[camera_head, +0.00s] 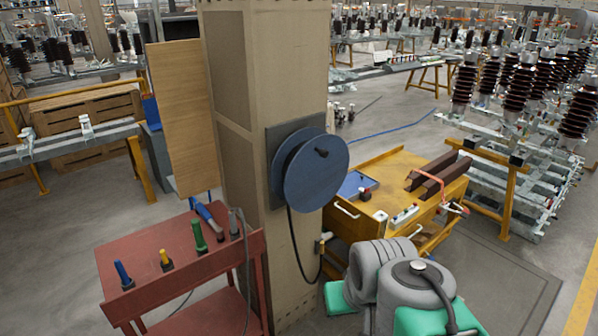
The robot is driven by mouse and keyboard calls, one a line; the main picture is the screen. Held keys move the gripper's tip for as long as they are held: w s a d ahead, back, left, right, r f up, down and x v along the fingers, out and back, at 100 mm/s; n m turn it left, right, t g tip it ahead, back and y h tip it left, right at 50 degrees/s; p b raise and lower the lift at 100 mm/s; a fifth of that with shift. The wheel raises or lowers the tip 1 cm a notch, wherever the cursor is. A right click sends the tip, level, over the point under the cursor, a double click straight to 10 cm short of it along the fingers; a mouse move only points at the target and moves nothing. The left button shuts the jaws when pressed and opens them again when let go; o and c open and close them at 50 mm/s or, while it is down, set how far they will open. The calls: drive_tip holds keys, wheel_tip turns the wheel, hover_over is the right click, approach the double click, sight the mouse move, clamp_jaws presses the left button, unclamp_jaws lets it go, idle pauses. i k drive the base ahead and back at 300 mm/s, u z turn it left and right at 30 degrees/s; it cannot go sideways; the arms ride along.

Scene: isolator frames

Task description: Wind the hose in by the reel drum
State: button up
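The reel drum (311,180) is a blue disc mounted on a dark plate (271,147) on the side of a beige column. A small dark knob (321,153) sticks out of its face, above and right of the middle. The black hose (292,232) hangs from the drum's underside in a loop down along the column. Its low bend is near the column's foot, and its end rises to a small yellowish fitting (321,246). My grey and green arm parts fill the lower right, apart from the drum in the picture. My gripper cannot be made out.
A red cart (178,254) with several coloured-handled tools stands left of the column. A yellow workbench (385,212) with dark bars and a blue box stands right of the drum. Racks of brown insulators (510,85) stand farther right. Grey floor shows between bench and racks.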

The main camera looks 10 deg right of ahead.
sight(310, 167)
drive_tip(key=z, duration=0.55)
drive_tip(key=k, duration=1.25)
drive_tip(key=z, duration=0.55)
drive_tip(key=i, duration=1.15)
drive_tip(key=u, duration=0.5)
drive_tip(key=i, duration=1.05)
drive_tip(key=u, duration=1.4)
drive_tip(key=i, duration=0.8)
drive_tip(key=u, duration=1.1)
drive_tip(key=i, duration=0.15)
drive_tip(key=u, duration=0.1)
